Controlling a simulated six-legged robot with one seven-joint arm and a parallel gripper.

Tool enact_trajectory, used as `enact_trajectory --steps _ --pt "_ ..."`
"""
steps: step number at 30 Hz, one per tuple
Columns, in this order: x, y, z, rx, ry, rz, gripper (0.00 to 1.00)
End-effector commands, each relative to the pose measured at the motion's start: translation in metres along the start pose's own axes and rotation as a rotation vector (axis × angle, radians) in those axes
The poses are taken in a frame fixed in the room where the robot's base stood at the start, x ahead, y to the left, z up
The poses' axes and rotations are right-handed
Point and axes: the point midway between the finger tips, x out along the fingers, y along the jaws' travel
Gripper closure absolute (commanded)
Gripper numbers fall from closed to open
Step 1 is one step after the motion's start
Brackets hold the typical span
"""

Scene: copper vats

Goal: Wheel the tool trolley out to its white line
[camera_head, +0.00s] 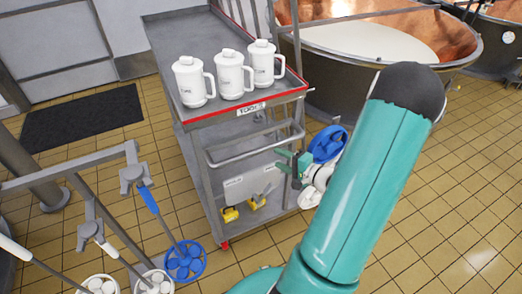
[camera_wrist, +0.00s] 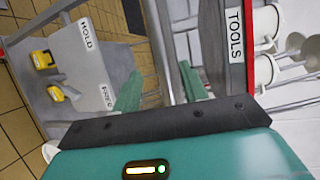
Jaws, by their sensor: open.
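The grey tool trolley (camera_head: 193,165) stands on the tiled floor in the head view, with a red-edged top and a "TOOLS" label (camera_head: 251,109). Three white lidded jugs (camera_head: 231,75) stand on its top. A grey handle bar (camera_head: 255,148) runs across its near end. Below it, a panel carries "HOLD" (camera_wrist: 87,34) and "FREE" (camera_wrist: 107,96) labels and two yellow pedals (camera_head: 229,214). My gripper (camera_head: 293,164) is open at the handle's right end. In the wrist view, a grey bar (camera_wrist: 161,45) shows between the fingers (camera_wrist: 158,88); I cannot tell whether they surround it. No white line shows.
A rack (camera_head: 75,170) with hanging tools and blue and white discs stands close at the left front. Copper vats (camera_head: 365,40) stand behind right. A dark mat (camera_head: 82,118) lies behind left. Tiled floor at right (camera_head: 450,200) is clear.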

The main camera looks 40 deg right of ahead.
Motion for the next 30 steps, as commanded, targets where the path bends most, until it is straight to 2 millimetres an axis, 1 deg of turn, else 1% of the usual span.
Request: enact_trajectory --steps 1,6,12,15,18,25,26,30 --pt "0.011 0.0 0.001 0.002 -0.004 -0.001 0.57" --pt "0.045 0.0 0.001 0.002 -0.004 -0.001 0.57" --pt "0.078 0.0 0.001 0.001 -0.003 0.0 0.57" --pt "0.087 0.0 0.001 0.001 -0.002 0.0 0.57" --pt "0.092 0.0 0.001 0.002 -0.001 0.0 0.57" --pt "0.092 0.0 0.001 0.001 -0.001 0.001 0.57" --pt "0.092 0.0 0.001 0.001 -0.001 0.001 0.59" --pt "0.092 0.0 0.001 0.001 -0.001 0.001 0.86"
